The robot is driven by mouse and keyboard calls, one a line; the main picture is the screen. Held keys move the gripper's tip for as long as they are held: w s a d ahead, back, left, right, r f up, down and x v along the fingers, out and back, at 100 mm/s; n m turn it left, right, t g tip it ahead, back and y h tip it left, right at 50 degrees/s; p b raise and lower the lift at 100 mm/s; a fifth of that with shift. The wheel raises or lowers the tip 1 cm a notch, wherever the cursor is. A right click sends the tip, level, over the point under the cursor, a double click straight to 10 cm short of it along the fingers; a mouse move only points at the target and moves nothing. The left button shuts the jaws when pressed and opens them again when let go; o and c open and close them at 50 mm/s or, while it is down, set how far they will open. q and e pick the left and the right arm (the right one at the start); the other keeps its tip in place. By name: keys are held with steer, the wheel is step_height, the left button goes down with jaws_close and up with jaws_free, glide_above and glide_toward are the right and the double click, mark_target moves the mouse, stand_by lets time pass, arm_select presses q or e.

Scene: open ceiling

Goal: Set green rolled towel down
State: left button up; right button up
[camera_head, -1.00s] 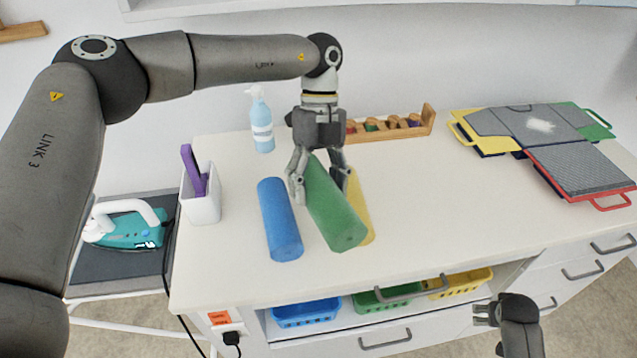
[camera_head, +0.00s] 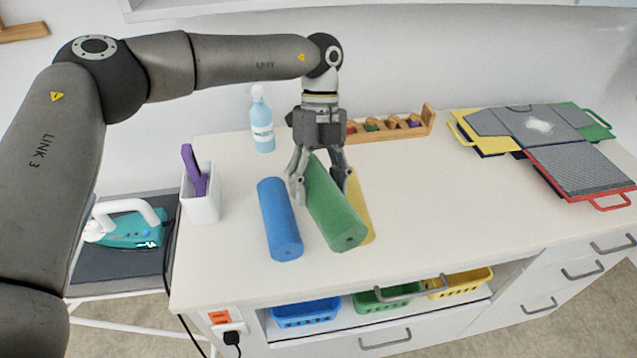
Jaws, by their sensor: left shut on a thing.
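The green rolled towel (camera_head: 338,215) is between the fingers of my left gripper (camera_head: 323,190), which is shut on it from above. The towel is over the white counter, between a blue rolled towel (camera_head: 279,222) on its left and a yellow rolled towel (camera_head: 362,205) on its right, which it partly hides. I cannot tell whether the green towel touches the counter. My right gripper is not in view.
A white holder (camera_head: 201,205) with a purple item and a spray bottle (camera_head: 261,120) stand left and behind. A wooden rack (camera_head: 388,133) is at the back. Folded garments on coloured boards (camera_head: 530,125) lie at right. Blue (camera_head: 305,313), green and yellow baskets sit below. The counter's (camera_head: 440,210) right-middle is clear.

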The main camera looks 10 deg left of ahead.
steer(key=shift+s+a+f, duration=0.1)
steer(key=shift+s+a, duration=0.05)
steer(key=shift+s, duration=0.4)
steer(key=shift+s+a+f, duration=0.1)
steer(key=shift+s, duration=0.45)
